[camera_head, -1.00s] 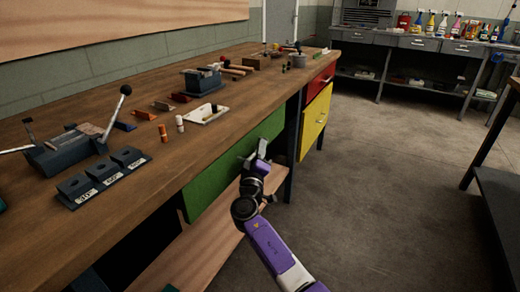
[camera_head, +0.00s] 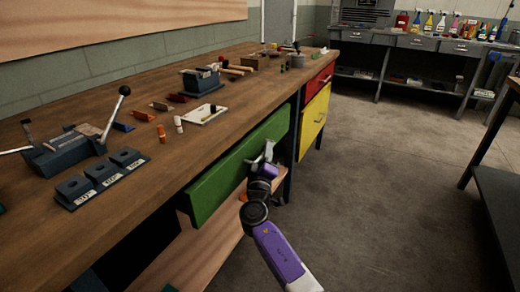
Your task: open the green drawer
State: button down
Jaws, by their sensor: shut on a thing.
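The green drawer (camera_head: 225,178) sits under the front edge of the wooden workbench. Its front stands out from the bench, with its top edge showing, so it is partly open. My gripper (camera_head: 265,156) is at the right half of the drawer front, where the handle is. It is shut on the handle, which is mostly hidden by the fingers. The inside of the drawer is not visible.
The workbench top (camera_head: 120,212) carries a vise, a labelled dark block, a white tray and small parts. A red drawer (camera_head: 318,82) and a yellow door (camera_head: 314,120) lie beyond the green drawer. The floor (camera_head: 385,190) to the right is clear.

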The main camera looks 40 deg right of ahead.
jog(key=s+d, duration=0.3)
jog(key=s, duration=0.6)
jog(key=s+d, duration=0.4)
jog(key=s, duration=0.6)
jog(key=shift+s, duration=0.25)
jog(key=c, duration=1.8)
grip_release()
jog(key=shift+o, duration=0.2)
jog(key=b+v, duration=0.2)
jog(key=v, duration=0.6)
